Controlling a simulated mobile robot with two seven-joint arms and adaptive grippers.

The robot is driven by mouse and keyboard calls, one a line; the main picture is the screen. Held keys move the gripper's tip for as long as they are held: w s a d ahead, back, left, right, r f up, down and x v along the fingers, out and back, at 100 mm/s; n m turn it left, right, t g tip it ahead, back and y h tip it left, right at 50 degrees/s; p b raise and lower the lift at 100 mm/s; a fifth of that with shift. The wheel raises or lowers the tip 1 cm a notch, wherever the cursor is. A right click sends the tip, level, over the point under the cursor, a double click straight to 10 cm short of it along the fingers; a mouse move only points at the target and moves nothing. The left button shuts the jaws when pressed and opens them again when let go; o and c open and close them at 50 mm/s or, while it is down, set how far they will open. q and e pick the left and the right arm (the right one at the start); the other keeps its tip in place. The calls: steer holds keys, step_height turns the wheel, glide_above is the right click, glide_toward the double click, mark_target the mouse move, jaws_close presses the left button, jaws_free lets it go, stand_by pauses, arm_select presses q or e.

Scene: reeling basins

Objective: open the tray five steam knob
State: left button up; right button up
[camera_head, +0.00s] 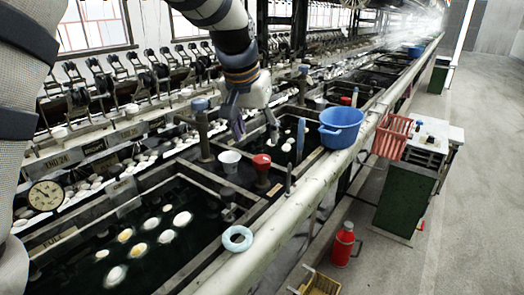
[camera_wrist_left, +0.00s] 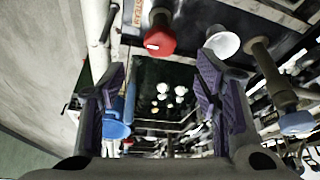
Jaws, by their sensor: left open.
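A red knob (camera_head: 261,161) stands on a short post at the basin edge; in the left wrist view it shows at the top (camera_wrist_left: 160,42). A blue knob (camera_head: 199,104) tops a taller post to its left and also shows at the right of the wrist view (camera_wrist_left: 297,122). Smaller blue and red knobs stand farther along the line. I cannot read which knob belongs to tray five. My left gripper (camera_head: 254,124) is open and empty, above the basins beyond the red knob, touching neither knob. My right gripper is out of view.
A white cup (camera_head: 229,160) stands beside the red knob. A blue tub (camera_head: 341,126) and a pale blue ring (camera_head: 237,238) rest on the front rail. Cocoons float in the dark near basin (camera_head: 140,222).

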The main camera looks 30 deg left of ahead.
mark_target(262, 158)
arm_select(q)
steer(key=b+x, duration=0.1)
steer(key=x, duration=0.8)
steer(key=shift+r, duration=0.1)
steer(key=c, duration=1.1)
